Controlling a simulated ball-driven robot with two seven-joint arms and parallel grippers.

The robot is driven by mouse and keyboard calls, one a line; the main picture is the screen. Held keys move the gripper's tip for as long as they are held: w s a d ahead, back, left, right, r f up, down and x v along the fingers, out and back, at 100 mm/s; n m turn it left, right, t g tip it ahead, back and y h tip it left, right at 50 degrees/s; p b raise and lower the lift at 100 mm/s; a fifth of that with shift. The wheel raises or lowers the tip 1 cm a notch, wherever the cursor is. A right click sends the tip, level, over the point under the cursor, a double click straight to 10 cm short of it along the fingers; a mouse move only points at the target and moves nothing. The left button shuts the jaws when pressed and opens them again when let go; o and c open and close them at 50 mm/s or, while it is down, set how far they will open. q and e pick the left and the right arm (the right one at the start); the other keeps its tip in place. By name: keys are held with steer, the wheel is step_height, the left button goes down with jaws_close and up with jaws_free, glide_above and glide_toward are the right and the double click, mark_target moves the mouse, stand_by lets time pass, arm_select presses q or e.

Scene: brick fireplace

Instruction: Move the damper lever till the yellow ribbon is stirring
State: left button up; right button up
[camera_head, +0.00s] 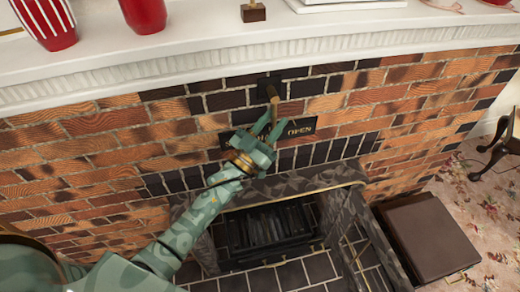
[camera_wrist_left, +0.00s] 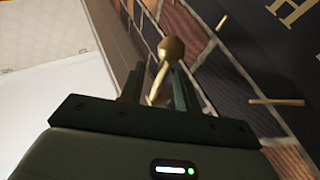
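The damper lever (camera_head: 273,95) is a brass-coloured rod on a dark mount in the brickwork below the mantel. In the left wrist view its round knob (camera_wrist_left: 171,48) and thin rod stand between my fingers. My left gripper (camera_head: 268,133) is at the lever's lower end. Its fingers are apart, one on each side of the rod, with a gap showing at the left finger. A dark sign (camera_head: 301,127) behind it reads OPEN at right; the gripper hides its middle. I cannot make out a yellow ribbon. My right gripper is not in view.
The white mantel (camera_head: 180,62) juts out above, holding red vases (camera_head: 143,14) and a small wooden block (camera_head: 253,12). The fireplace grate (camera_head: 263,230) sits below inside a grey stone surround. A brown box (camera_head: 432,235) stands at right.

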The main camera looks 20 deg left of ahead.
arm_select(q)
steer(key=v, duration=1.3)
steer(key=shift+s+a+r, duration=0.15)
steer(key=shift+s+a, duration=0.05)
steer(key=shift+s, duration=0.2)
steer(key=s+a+f+n+g+y, duration=0.1)
steer(key=s+f+g+y, duration=0.15)
steer(key=f, duration=0.85)
steer(key=s+a+f+g+y, duration=0.15)
steer(key=f+g, duration=0.25)
steer(key=f, duration=0.6)
steer(key=s+a+f+g+y, duration=0.25)
steer(key=s+f+g, duration=0.25)
steer(key=s+f, duration=0.65)
steer(key=s+a+f+g+y, duration=0.1)
steer(key=s+f+g, duration=0.4)
steer(key=s, duration=0.8)
steer(key=s+a+f+g+y, duration=0.1)
steer(key=s+f+g, duration=0.3)
steer(key=s, duration=0.9)
step_height(320, 180, down, 3)
steer(key=shift+a+f+m+g, duration=0.25)
steer(key=shift+a+m+g, duration=0.1)
steer(key=shift+a, duration=0.3)
